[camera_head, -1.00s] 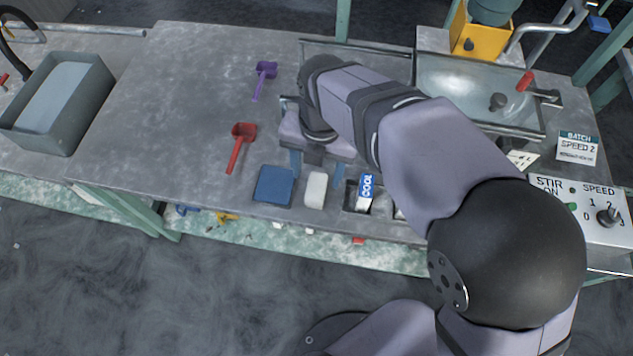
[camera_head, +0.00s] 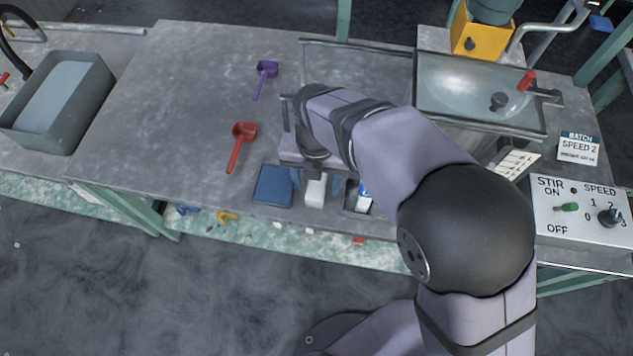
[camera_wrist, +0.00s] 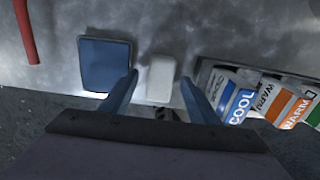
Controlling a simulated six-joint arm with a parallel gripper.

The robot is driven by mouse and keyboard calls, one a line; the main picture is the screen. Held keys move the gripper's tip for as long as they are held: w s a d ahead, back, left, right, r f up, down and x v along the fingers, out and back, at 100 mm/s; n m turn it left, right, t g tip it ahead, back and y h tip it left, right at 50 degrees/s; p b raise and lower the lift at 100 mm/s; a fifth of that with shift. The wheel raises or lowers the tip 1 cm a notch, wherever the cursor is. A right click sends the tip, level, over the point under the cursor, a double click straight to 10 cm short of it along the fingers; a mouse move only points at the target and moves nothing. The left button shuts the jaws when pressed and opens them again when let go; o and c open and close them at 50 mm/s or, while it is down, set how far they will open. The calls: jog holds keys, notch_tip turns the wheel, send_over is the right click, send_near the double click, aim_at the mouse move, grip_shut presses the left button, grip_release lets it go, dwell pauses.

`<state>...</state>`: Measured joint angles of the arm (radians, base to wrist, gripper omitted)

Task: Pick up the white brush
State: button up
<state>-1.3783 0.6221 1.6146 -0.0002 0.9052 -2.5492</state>
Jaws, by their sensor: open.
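The white brush (camera_head: 315,191) lies near the front edge of the metal bench, just right of a blue pad. It shows as a white block in the wrist view (camera_wrist: 160,78). My gripper (camera_head: 317,186) is over it with blue fingers spread apart. In the wrist view my open gripper (camera_wrist: 159,88) has one finger on each side of the brush, with gaps between. The brush's lower end is partly hidden by my gripper. Whether the fingers are down at its height I cannot tell.
The blue pad (camera_head: 272,186) lies close to the left finger. A tray of labelled tubes (camera_wrist: 245,98) stands close to the right finger. A red scoop (camera_head: 240,145) and a purple scoop (camera_head: 264,78) lie to the left on the bench (camera_head: 170,110). The bench's front edge is near.

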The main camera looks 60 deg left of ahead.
aim_at(316, 186)
jog(key=shift+f, duration=0.95)
jog(key=c, duration=1.2)
jog(key=shift+o, duration=0.2)
notch_tip(316, 186, up, 10)
jog(key=shift+r, duration=0.1)
